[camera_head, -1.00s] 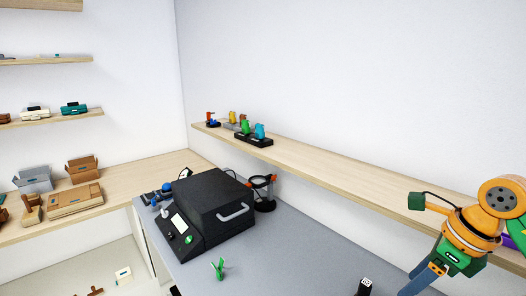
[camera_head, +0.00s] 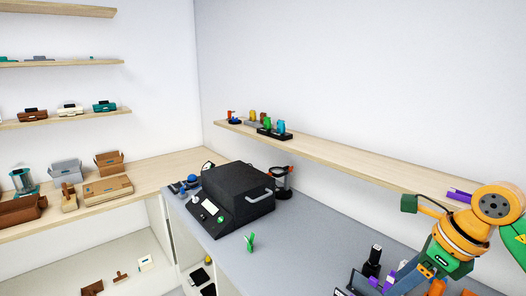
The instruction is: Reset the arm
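My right arm comes in at the lower right, orange and green. Its gripper (camera_head: 408,274) points down and to the left, over the right front part of the grey bench. A blue-grey finger shows, but I cannot tell whether the gripper is open or shut. No held thing can be made out. My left gripper is not in view.
A black machine (camera_head: 236,199) with a handle stands on the grey bench (camera_head: 300,237). A small green piece (camera_head: 250,242) stands in front of it. A black upright object (camera_head: 373,261) is near my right gripper. A wall shelf (camera_head: 340,160) carries small coloured parts. The bench middle is clear.

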